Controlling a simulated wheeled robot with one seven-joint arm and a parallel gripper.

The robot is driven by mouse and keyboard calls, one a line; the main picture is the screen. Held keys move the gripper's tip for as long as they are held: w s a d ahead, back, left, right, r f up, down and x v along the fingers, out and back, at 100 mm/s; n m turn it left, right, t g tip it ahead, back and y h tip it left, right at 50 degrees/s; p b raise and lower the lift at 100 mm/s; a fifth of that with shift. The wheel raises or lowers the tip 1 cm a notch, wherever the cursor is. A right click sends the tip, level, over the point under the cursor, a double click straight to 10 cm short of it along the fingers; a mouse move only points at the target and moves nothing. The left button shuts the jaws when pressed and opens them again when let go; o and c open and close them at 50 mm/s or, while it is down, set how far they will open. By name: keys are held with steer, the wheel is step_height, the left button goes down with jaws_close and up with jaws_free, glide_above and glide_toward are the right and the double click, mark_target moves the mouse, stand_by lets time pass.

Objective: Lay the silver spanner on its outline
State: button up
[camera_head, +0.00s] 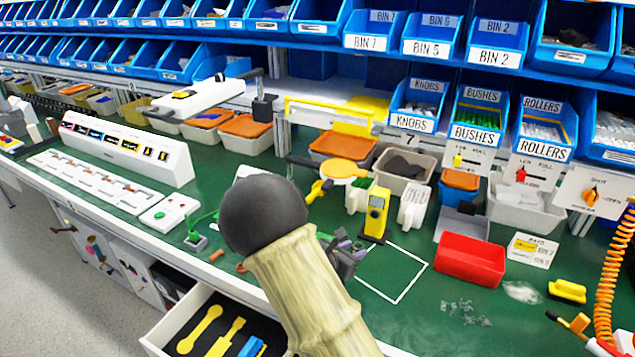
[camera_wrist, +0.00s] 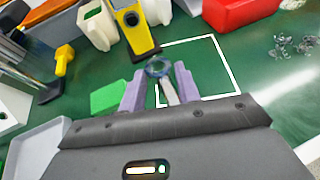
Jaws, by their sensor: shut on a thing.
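My gripper (camera_head: 345,256) is above the green bench, just left of the white square marking. In the wrist view, my gripper (camera_wrist: 158,86) has its two pale purple fingers shut on the silver spanner (camera_wrist: 169,94). The spanner's ring end points away from me between the fingertips. In the head view I cannot make the spanner out clearly. The open drawer (camera_head: 158,338) at the bottom has a black insert with a yellow spanner-shaped outline (camera_head: 200,328), a second yellow tool shape (camera_head: 226,337) and a blue item (camera_head: 251,347). My forearm hides the drawer's right part.
A yellow meter (camera_head: 376,214) stands upright behind the white square (camera_head: 417,264). A red bin (camera_head: 470,260) is to its right. A yellow-handled tool (camera_wrist: 64,58) and a green block (camera_wrist: 110,97) show in the wrist view. The square itself looks empty.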

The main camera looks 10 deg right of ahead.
steer(key=shift+a, duration=0.1)
steer(key=shift+s+a+p, duration=0.15)
steer(key=shift+p, duration=0.35)
steer(key=s+a+f+p, duration=0.1)
steer(key=p, duration=0.2)
steer(key=s+a+f+p, duration=0.1)
steer(key=s+p, duration=0.1)
steer(key=p, duration=0.1)
steer(key=shift+s+a+f, duration=0.25)
steer(key=shift+a+f, duration=0.05)
steer(key=shift+a, duration=0.05)
steer(key=s+p, duration=0.1)
steer(key=s+f+p, duration=0.1)
steer(key=s+p, duration=0.1)
steer(key=s+f+p, duration=0.1)
steer(key=shift+s+a, duration=0.2)
steer(key=shift+a, duration=0.1)
steer(key=shift+s+f, duration=0.25)
steer(key=shift+f, duration=0.15)
